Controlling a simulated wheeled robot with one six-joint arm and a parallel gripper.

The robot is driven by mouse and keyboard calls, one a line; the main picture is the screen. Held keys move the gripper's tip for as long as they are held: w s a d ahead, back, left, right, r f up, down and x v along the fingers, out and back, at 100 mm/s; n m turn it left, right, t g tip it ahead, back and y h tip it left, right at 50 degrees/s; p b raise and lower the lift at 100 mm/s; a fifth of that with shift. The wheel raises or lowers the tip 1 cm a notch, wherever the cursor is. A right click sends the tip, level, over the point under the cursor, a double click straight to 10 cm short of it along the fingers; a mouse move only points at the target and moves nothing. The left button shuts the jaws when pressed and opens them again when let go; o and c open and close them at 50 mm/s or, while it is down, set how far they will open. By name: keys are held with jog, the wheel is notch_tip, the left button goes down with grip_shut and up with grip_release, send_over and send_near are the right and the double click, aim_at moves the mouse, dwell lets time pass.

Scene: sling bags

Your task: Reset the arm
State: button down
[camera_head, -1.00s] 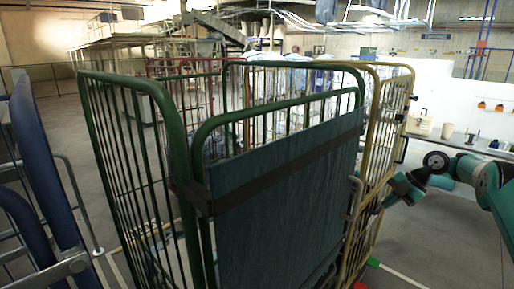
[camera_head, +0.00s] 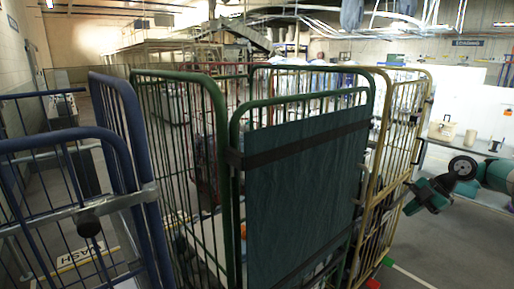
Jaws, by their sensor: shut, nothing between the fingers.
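My arm (camera_head: 490,174) reaches in from the right edge, teal with a dark wrist joint. My gripper (camera_head: 424,196) is at its end, a dark teal block beside the yellow cage's right side. Its fingers are too small and dark to make out clearly. I see nothing held in it. I cannot tell from this view whether it touches the yellow cage (camera_head: 423,100).
A green roll cage (camera_head: 222,120) with a teal panel (camera_head: 305,190) stands in front. A blue roll cage (camera_head: 125,140) is close at the left. A white table area with small items, including a beige container (camera_head: 442,131), lies behind my arm. Open floor shows at lower right.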

jog(key=s+a+r+m+b, duration=0.2)
jog(key=s+a+m+b, duration=0.1)
jog(key=a, duration=0.5)
jog(key=s+a+r+m+g+b, duration=0.15)
jog(key=s+a+b, duration=0.25)
jog(key=a, duration=0.4)
jog(key=s+a+r+m+b, duration=0.3)
jog(key=a, duration=0.5)
jog(key=s+a+f+m+h+b, duration=0.1)
jog(key=s+a+m+b, duration=0.15)
jog(key=s, duration=0.45)
jog(key=s+a+f+m+h+b, duration=0.1)
jog(key=s+a+f+m+b, duration=0.2)
jog(key=s, duration=0.5)
jog(key=s+f+m+b, duration=0.1)
jog(key=s+f, duration=0.1)
jog(key=s, duration=0.5)
jog(key=s+f+m+b, duration=0.1)
jog(key=s+f, duration=0.2)
jog(key=s, duration=0.4)
jog(key=shift+s+a+m+h+b, duration=0.3)
jog(key=shift+s+a+h+b, duration=0.1)
jog(key=shift+g, duration=0.25)
